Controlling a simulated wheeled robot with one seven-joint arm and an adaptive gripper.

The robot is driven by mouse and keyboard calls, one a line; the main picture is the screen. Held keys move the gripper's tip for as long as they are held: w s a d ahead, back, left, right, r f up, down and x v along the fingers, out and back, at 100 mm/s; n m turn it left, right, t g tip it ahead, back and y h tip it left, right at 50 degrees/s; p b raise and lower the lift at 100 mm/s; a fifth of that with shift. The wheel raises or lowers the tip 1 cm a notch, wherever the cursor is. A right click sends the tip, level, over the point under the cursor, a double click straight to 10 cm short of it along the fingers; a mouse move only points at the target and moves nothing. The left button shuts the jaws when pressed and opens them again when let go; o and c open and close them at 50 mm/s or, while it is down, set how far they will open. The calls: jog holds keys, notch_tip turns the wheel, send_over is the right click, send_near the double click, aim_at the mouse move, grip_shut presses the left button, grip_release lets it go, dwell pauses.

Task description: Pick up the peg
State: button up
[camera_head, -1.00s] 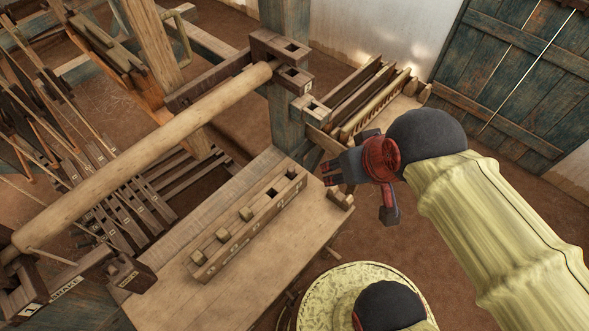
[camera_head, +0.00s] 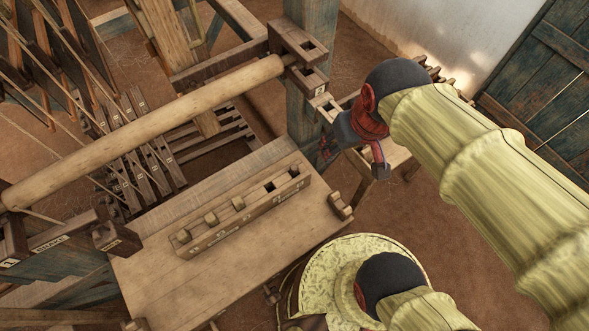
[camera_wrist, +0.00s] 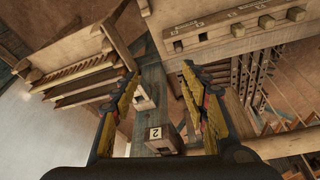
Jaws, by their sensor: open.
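Two square holes at the rack's right end look empty. I cannot tell which peg is meant. In the wrist view the pegs (camera_wrist: 266,21) and the rack (camera_wrist: 220,33) lie at the upper right, beyond the fingers. My gripper (camera_head: 328,150) is to the right of the rack, near the blue-grey post, apart from the pegs. In the wrist view my gripper (camera_wrist: 160,78) is open, with nothing held between its fingers.
The bench top (camera_head: 170,285) is mostly clear around the rack. A thick wooden roller (camera_head: 150,130) runs behind it. A blue-grey post (camera_head: 305,110) with square-holed brackets (camera_head: 312,80) stands close to my gripper. A slotted wooden rack (camera_wrist: 80,75) shows in the wrist view.

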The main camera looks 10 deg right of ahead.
jog(key=w+a+f+n+g+p, duration=0.3)
jog(key=w+f+n, duration=0.2)
jog(key=f, duration=0.4)
jog(key=n+g+p, duration=0.1)
jog(key=n+p, duration=0.1)
jog(key=n, duration=1.8)
send_over(294, 167)
jog(key=s, duration=0.1)
notch_tip(294, 167, down, 18)
jog(key=shift+s+d+r, duration=0.1)
jog(key=shift+d, duration=0.05)
jog(key=n, duration=0.1)
jog(key=w+n, duration=0.1)
jog(key=shift+w+f+n, duration=0.15)
jog(key=shift+f+n, duration=0.05)
jog(key=shift+n, duration=0.2)
jog(key=shift+f+b, duration=0.3)
jog(key=shift+f, duration=3.6)
jog(key=shift+c, duration=0.5)
grip_shut()
